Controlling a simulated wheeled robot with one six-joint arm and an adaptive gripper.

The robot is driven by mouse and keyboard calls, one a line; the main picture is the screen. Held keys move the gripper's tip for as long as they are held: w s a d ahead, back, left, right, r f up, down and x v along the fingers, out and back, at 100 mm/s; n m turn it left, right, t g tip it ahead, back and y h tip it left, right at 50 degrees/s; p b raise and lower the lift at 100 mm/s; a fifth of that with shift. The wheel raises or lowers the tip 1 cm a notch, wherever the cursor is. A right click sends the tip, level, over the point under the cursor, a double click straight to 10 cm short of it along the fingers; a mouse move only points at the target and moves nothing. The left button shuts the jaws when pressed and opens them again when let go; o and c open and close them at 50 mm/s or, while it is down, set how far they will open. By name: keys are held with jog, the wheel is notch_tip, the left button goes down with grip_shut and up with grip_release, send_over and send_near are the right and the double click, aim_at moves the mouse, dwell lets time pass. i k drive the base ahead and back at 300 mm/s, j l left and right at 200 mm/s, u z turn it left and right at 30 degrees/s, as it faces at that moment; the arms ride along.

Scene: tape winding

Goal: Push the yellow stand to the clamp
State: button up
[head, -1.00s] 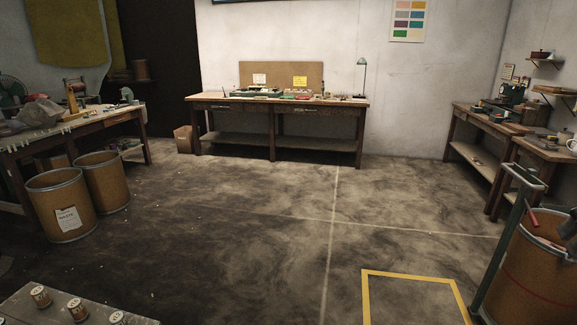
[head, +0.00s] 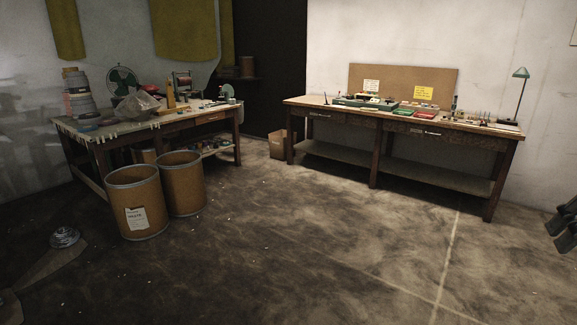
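A small upright yellow-orange piece, which looks like the yellow stand (head: 170,96), stands on the left workbench (head: 180,139) near its far side. A small green device, possibly the clamp (head: 226,92), is at the bench's right end, apart from the stand with a gap between them. Both are too small to make out in detail. My gripper (head: 563,230) shows only as dark finger parts cut off at the right picture edge. It is far from the bench, and nothing is seen in it.
Two brown waste drums (head: 134,203) stand in front of the left bench. A grey plastic bag (head: 138,104), a fan (head: 122,79) and stacked reels (head: 79,100) crowd that bench. A second workbench (head: 380,122) stands at the back wall. The middle floor is clear.

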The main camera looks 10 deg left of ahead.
aim_at(172, 107)
jog(key=i+j+u, duration=0.25)
jog(key=i, duration=0.75)
jog(key=i+u, duration=0.2)
jog(key=i, duration=0.8)
jog(key=i+l+u, duration=0.25)
jog(key=i, duration=0.7)
jog(key=i+u, duration=0.15)
jog(key=i, duration=0.55)
jog(key=i+u, duration=0.2)
jog(key=i, duration=0.45)
jog(key=i+u, duration=0.15)
jog(key=i, duration=0.55)
jog(key=i+l+u, duration=0.15)
jog(key=i, duration=0.5)
jog(key=i+l+u, duration=0.15)
jog(key=i, duration=0.25)
jog(key=i+u, duration=0.15)
jog(key=i, duration=0.25)
jog(key=l, duration=0.1)
